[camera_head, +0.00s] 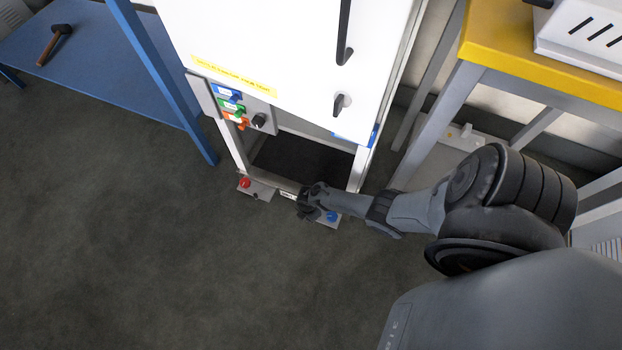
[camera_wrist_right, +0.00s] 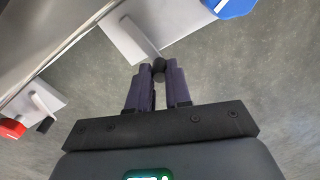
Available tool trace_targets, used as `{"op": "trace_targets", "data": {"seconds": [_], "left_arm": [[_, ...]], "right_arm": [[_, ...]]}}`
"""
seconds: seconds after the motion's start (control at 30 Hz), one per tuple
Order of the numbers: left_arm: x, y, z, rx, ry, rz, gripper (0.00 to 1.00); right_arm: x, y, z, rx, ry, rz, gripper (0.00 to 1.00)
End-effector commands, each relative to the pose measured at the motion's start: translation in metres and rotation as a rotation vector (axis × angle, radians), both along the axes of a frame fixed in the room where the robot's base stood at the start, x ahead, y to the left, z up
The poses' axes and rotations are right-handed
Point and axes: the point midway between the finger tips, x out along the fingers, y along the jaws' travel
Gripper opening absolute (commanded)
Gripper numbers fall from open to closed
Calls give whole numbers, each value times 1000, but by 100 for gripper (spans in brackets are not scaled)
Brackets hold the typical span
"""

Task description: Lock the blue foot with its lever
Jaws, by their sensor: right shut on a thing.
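The blue foot shows in the head view as a metal plate with a blue knob (camera_head: 332,216) at the frame's front right bottom corner. In the right wrist view its plate (camera_wrist_right: 178,18) is at the top, with part of the blue knob (camera_wrist_right: 229,8) at the edge. Its lever (camera_wrist_right: 138,36) is a pale rod with a black tip (camera_wrist_right: 158,68), sticking out from the plate toward me. My right gripper (camera_wrist_right: 160,80) is shut on the black tip, with a dark finger on each side. It also shows in the head view (camera_head: 306,205), partly covering the foot. My left gripper is not in view.
A second foot with a red knob (camera_head: 244,183) stands to the left; its lever (camera_wrist_right: 42,106) shows in the wrist view. The white dispenser cabinet (camera_head: 285,55) rises above. A yellow-topped table (camera_head: 500,45) is right, a blue table (camera_head: 105,65) left. Floor in front is clear.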

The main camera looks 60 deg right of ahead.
Motion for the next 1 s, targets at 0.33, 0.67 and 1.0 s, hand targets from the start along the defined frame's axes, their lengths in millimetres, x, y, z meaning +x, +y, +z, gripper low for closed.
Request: {"op": "trace_targets", "data": {"seconds": [0.33,0.67,1.0], "left_arm": [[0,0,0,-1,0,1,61],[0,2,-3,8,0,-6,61],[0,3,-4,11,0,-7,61]], "right_arm": [[18,1,-1,0,-1,-325,0],[30,-2,-1,1,0,-555,0],[34,-5,-1,0,0,-657,0]]}}
